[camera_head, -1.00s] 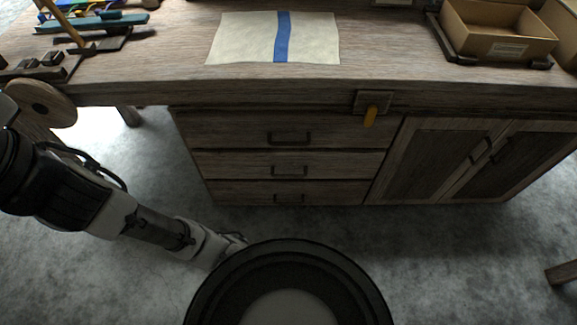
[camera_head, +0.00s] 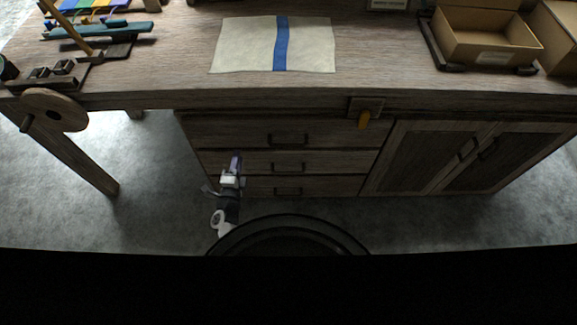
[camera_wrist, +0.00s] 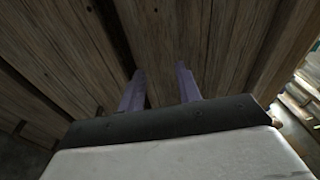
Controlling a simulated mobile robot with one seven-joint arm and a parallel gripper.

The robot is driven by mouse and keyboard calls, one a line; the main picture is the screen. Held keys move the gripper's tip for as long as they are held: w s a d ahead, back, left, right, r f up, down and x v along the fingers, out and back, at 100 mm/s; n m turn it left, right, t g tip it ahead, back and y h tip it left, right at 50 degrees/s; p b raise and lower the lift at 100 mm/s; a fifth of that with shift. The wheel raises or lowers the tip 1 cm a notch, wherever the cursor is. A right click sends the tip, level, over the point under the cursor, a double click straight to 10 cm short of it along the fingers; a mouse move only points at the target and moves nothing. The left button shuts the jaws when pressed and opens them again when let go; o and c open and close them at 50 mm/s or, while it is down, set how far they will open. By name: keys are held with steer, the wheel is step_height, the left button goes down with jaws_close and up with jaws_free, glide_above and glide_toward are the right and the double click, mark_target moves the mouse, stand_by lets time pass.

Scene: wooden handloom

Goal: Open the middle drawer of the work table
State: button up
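The work table (camera_head: 170,80) has three stacked drawers under its top, each with a dark bar handle. The middle drawer (camera_head: 230,163) is shut, its handle (camera_head: 288,167) at the centre of its front. My gripper (camera_head: 236,160) is in front of the left part of the drawers, left of the handles. In the wrist view, my gripper (camera_wrist: 160,88) shows two purple fingers apart with nothing between them. They point at wooden drawer fronts (camera_wrist: 60,50) with dark gaps between them. No handle shows in the wrist view. Whether the fingertips touch wood, I cannot tell.
The top drawer (camera_head: 230,133) and bottom drawer (camera_head: 325,186) are shut. Cabinet doors (camera_head: 420,160) stand to the right. A wooden wheel (camera_head: 55,110) juts out at the left. A cloth (camera_head: 245,45) lies on top.

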steer(key=s+d+f+m+g+h, duration=0.35)
steer(key=s+d+f, duration=0.55)
steer(key=d+f, duration=0.3)
steer(key=shift+n+h, duration=0.25)
steer(key=shift+n, duration=0.1)
steer(key=shift+f+b+x, duration=0.15)
steer(key=shift+b+x, duration=0.75)
steer(key=shift+x, duration=1.45)
steer(key=shift+f+b+x, duration=0.2)
steer(key=shift+b+x, duration=0.7)
steer(key=shift+x, duration=1.45)
steer(key=shift+f+b+x, duration=0.15)
steer(key=shift+b+x, duration=0.75)
steer(key=shift+x, duration=1.45)
steer(key=shift+s, duration=0.1)
steer(key=shift+c, duration=0.3)
jaws_close()
